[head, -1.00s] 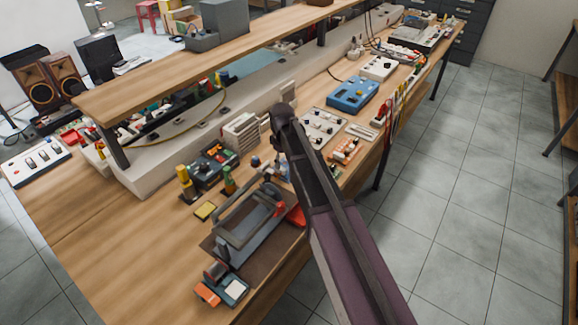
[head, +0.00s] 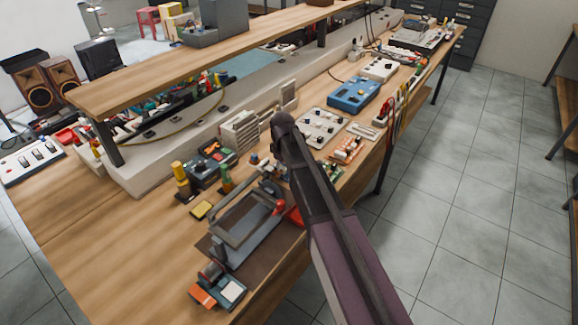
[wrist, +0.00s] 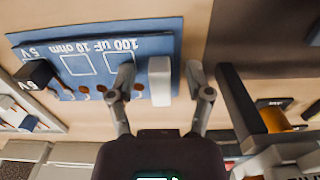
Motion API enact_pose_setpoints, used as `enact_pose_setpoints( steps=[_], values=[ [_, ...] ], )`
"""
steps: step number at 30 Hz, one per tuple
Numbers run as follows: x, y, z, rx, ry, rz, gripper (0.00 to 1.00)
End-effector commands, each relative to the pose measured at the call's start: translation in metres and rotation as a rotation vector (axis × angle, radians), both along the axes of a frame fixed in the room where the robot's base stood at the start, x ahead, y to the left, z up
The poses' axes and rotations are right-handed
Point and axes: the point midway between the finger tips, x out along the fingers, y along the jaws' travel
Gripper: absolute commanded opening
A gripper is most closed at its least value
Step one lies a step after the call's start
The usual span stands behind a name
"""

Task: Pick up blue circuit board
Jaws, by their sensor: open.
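The blue circuit board (wrist: 85,60) lies flat at the upper left of the wrist view, with upside-down white lettering such as "100 uF" and "10 ohm". A white block (wrist: 160,80) and a black block (wrist: 37,73) sit on it. My gripper (wrist: 159,76) is open, with one finger on each side of the white block and nothing visibly clamped. Whether the fingers touch the board, I cannot tell. In the head view my arm hides the gripper, and I cannot make out this board there.
The wooden bench (head: 110,240) is crowded. A grey metal frame (head: 245,215) stands left of my arm, and a blue box (head: 354,95) sits farther back. A raised shelf (head: 200,60) runs along the bench. Dark bars (wrist: 240,105) stand right of the gripper. Tiled floor (head: 460,200) is clear at right.

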Motion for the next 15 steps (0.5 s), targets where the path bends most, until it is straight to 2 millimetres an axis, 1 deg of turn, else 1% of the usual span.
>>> enact_pose_setpoints(
  steps=[13,14,15],
  values=[
    [-0.0001,0.0001,0.0003,0.0,0.0,0.0,0.66],
    [-0.0001,0.0001,0.0003,0.0,0.0,0.0,0.57],
    [0.0,0.0,0.0003,0.0,0.0,0.0,0.45]
  ],
)
